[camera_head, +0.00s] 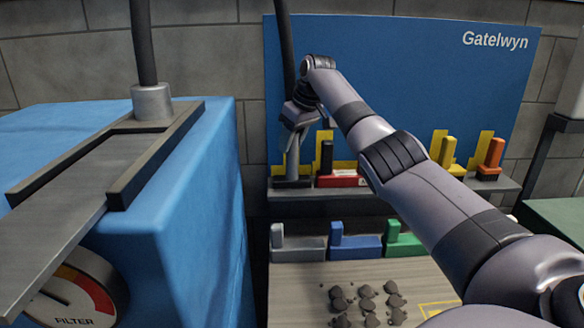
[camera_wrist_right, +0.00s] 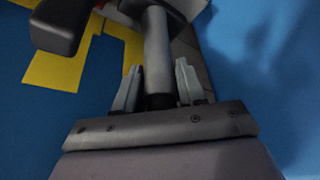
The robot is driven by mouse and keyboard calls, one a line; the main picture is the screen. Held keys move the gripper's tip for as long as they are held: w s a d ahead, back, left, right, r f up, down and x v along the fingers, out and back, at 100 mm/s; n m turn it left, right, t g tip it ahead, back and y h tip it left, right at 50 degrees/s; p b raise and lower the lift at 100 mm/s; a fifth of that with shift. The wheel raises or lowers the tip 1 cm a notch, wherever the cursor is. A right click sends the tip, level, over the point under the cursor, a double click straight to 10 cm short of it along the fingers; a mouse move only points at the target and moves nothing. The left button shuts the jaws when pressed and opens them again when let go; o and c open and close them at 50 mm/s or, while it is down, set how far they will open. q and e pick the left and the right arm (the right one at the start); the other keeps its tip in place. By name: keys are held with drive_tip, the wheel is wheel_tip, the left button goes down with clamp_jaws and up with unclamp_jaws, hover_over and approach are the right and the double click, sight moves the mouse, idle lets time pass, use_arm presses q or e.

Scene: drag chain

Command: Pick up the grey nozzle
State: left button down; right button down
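The grey nozzle (camera_head: 292,164) stands upright at the left end of the shelf, below my right gripper (camera_head: 297,132). In the right wrist view its grey shaft (camera_wrist_right: 156,48) lies between the two fingers of my right gripper (camera_wrist_right: 157,80). The fingers look apart, with a small gap on each side of the shaft. The nozzle's lower end is partly hidden in the head view. My left gripper is not in view.
A red block with a black post (camera_head: 326,158) is close to the right. Yellow (camera_head: 447,153) and orange (camera_head: 493,154) pieces stand farther along the shelf (camera_head: 335,195). Grey, blue and green blocks sit below. A blue cabinet (camera_head: 195,200) with a slotted rail fills the left.

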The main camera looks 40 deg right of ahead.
drive_tip(key=shift+s+a+r, duration=0.1)
drive_tip(key=shift+a+r, duration=0.05)
drive_tip(key=shift+r, duration=0.05)
drive_tip(key=r, duration=0.6)
drive_tip(key=shift+s+a+r, duration=0.2)
drive_tip(key=shift+b, duration=0.35)
drive_tip(key=s+a+b, duration=0.7)
drive_tip(key=s+a, duration=0.5)
drive_tip(key=s, duration=0.2)
drive_tip(key=shift+s+r, duration=0.15)
drive_tip(key=shift+s, duration=0.2)
drive_tip(key=shift+a, duration=0.1)
